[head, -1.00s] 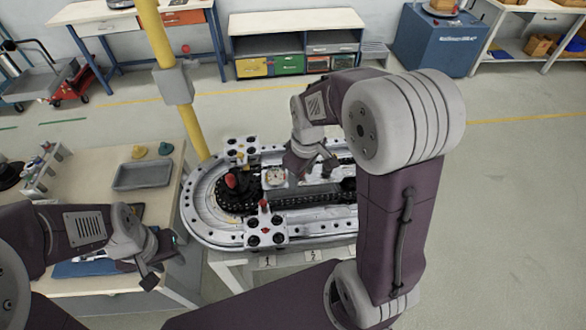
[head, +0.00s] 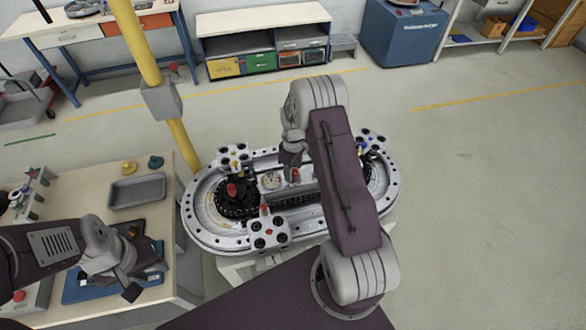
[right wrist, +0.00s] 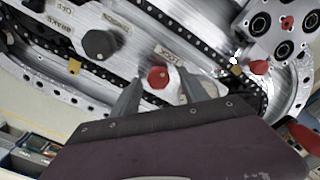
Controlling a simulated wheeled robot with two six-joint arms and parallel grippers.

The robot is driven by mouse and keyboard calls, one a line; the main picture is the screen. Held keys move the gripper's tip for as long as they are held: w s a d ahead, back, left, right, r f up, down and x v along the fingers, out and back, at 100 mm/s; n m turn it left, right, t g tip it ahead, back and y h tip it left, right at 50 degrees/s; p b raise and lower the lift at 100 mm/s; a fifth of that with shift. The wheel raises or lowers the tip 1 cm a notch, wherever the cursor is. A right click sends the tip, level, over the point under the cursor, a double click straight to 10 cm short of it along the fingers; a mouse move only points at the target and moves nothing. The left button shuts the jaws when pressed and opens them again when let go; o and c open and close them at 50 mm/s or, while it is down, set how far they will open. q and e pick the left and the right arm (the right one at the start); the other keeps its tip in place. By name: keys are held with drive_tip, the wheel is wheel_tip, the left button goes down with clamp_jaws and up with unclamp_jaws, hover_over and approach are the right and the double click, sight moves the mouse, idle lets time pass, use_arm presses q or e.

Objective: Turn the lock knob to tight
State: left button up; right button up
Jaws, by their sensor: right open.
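The lock knob is a red knob (right wrist: 158,76) beside a "LOCK" label on a pale plate of the ring track, in the right wrist view. My right gripper (right wrist: 159,80) is open, with its fingertips to either side of the knob in the picture; I cannot tell whether they touch it. In the head view the right gripper (head: 289,162) is over the middle of the track (head: 210,238), and my arm hides part of it. My left gripper (head: 146,279) is open and empty over the left table.
A black knob (right wrist: 100,43) by the "TENSION" label sits left of the lock knob. A chain (right wrist: 125,88) runs close by. A block with black rollers (right wrist: 284,30) is at upper right. A grey tray (head: 137,190) lies on the left table (head: 95,185).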

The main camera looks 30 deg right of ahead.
drive_tip(key=shift+s+d+f, duration=0.2)
drive_tip(key=shift+d+f, duration=0.1)
drive_tip(key=shift+f, duration=0.35)
drive_tip(key=shift+a, duration=0.2)
drive_tip(key=shift+c, duration=1.2)
drive_tip(key=shift+w, duration=0.1)
drive_tip(key=c, duration=0.5)
clamp_jaws()
use_arm(q)
drive_tip(key=shift+s+d+r, duration=0.15)
drive_tip(key=shift+r, duration=0.05)
